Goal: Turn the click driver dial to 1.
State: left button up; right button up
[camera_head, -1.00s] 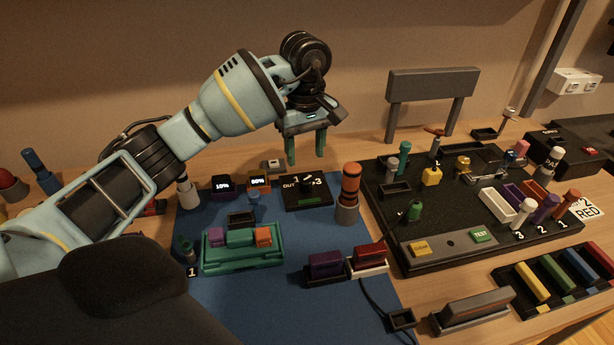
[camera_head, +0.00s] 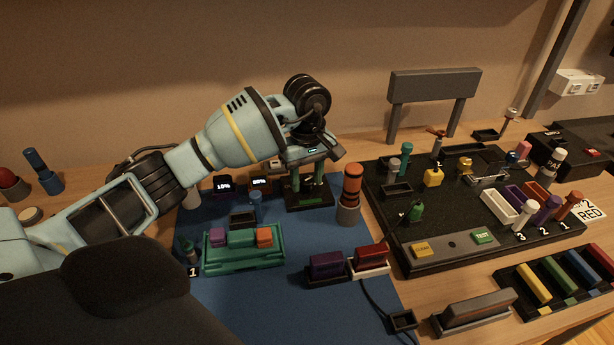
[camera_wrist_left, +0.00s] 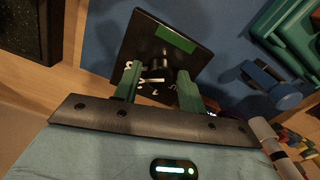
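The click driver dial box is a small black box (camera_head: 309,205) on the blue mat, left of the orange and dark upright tool. In the left wrist view the black box (camera_wrist_left: 150,38) shows a green label and several small white marks, partly hidden by my fingers. My left gripper (camera_head: 306,190) points down over this box, its two green fingers apart. In the left wrist view the fingers (camera_wrist_left: 158,72) stand on either side of the white-marked part, with a gap between them. Whether they touch the dial, and where it points, I cannot tell. My right gripper is not in view.
The orange and dark tool (camera_head: 351,190) stands close right of the box. Two small displays (camera_head: 240,184) and a blue knob (camera_head: 255,205) are on its left. A green tray (camera_head: 243,256) lies in front. A crowded black board (camera_head: 450,215) fills the right.

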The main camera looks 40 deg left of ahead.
pick_arm(q)
jog(key=c, duration=0.7)
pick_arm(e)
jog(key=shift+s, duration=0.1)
